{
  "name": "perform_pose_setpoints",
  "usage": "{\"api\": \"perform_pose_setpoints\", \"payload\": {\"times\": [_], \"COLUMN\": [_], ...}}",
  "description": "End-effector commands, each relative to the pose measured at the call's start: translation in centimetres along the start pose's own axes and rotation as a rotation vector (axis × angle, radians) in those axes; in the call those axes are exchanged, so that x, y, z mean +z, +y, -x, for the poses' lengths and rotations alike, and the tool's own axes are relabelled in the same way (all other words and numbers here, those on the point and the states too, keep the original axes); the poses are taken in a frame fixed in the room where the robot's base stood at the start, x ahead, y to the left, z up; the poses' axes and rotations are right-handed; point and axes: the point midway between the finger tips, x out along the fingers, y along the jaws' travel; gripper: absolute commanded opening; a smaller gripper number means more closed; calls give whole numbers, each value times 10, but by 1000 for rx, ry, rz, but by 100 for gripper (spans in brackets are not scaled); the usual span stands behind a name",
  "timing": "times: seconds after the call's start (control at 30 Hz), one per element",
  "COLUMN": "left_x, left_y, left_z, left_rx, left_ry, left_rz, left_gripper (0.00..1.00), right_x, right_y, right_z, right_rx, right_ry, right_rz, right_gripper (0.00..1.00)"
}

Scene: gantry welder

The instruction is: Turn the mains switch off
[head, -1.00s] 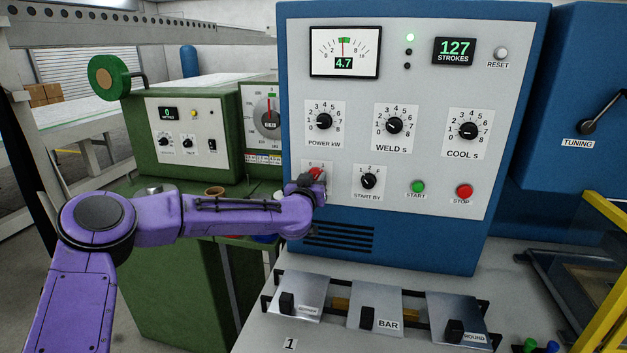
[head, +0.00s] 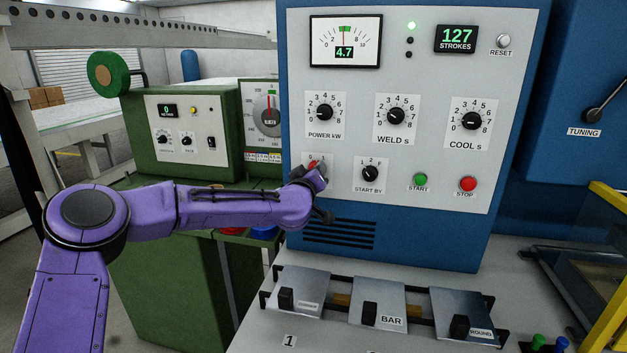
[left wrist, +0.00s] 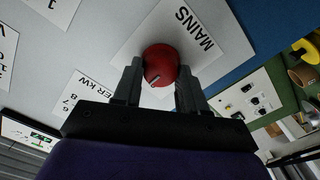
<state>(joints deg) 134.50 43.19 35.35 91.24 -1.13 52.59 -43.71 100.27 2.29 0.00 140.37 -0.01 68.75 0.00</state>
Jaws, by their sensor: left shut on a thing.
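The mains switch is a red round knob on a white plate marked MAINS, at the lower left of the grey panel. In the left wrist view the knob (left wrist: 160,62) sits between the two dark fingers of my left gripper (left wrist: 158,78), which is shut on it. A pale mark on the knob's rim faces the gripper's palm. In the head view only a bit of the red knob (head: 314,163) shows above my left gripper (head: 308,174); the wrist hides the rest. My right gripper is not in view.
The panel has POWER, WELD, COOL and START BY dials, a green START button (head: 420,179) and a red STOP button (head: 467,184). A green cabinet (head: 165,275) stands left, below my arm.

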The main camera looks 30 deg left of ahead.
Motion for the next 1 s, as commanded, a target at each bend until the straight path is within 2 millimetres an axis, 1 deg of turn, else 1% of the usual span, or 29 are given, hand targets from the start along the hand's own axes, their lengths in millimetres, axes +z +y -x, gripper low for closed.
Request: {"api": "perform_pose_setpoints", "payload": {"times": [0.03, 0.1, 0.3, 0.5, 0.73, 1.0], "left_x": [3, 3, 2, 2, 2, 1], "left_y": [-2, -2, -2, -2, -2, -1], "left_z": [0, 0, 0, 0, 0, 0], "left_rx": [1, 2, 1, 1, 1, 0], "left_ry": [1, 2, 1, 0, 0, -1], "left_rz": [41, 106, 277, 411, 507, 549], "left_gripper": [11, 11, 11, 11, 11, 11], "right_x": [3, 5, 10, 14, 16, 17], "right_y": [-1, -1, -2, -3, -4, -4], "right_z": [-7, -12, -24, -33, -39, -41], "right_rx": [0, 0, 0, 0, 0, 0], "right_ry": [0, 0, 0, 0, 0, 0], "right_rz": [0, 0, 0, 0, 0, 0], "right_gripper": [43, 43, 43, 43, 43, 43]}}
